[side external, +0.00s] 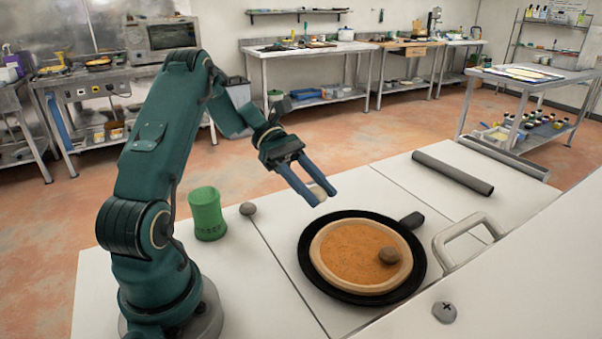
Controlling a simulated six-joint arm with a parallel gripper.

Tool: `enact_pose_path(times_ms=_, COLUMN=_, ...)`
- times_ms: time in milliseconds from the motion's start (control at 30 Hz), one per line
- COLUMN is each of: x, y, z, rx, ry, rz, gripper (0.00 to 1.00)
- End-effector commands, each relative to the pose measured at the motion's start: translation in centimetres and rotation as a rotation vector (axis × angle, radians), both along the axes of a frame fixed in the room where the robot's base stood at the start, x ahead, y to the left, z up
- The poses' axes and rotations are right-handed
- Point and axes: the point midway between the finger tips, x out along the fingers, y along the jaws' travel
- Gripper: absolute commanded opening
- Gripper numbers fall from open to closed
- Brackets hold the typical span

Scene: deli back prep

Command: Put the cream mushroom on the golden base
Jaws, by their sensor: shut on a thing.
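My gripper (317,194) points down and to the right, near the back-left rim of a black pan (306,268). It is shut on a small cream thing, seemingly the cream mushroom (318,191), mostly hidden between the fingers. The gripper is raised; its exact height above the table is hard to tell. The golden base (350,248) is a round orange-gold disc with a pale raised rim, lying flat in the pan. A dark brown mushroom (389,256) sits on the right part of the base.
A green cup (207,213) and a small grey-brown round thing (248,208) stand left of the pan. A dark roller (453,173) lies at the back right. A pale handle (466,241) and a grey knob (444,312) are at right. The left of the golden base is clear.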

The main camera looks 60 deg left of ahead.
Motion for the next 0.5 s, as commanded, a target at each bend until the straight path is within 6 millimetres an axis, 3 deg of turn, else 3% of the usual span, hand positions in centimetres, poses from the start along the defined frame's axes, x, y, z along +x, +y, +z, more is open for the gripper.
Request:
enact_pose_path(times_ms=300, x=2.7, y=-6.5, z=-4.2, rx=-0.003, ry=0.004, rz=-0.012, gripper=0.00)
enact_pose_path(times_ms=500, x=3.7, y=-8.6, z=-5.6, rx=-0.001, ry=0.001, rz=-0.009, gripper=0.00)
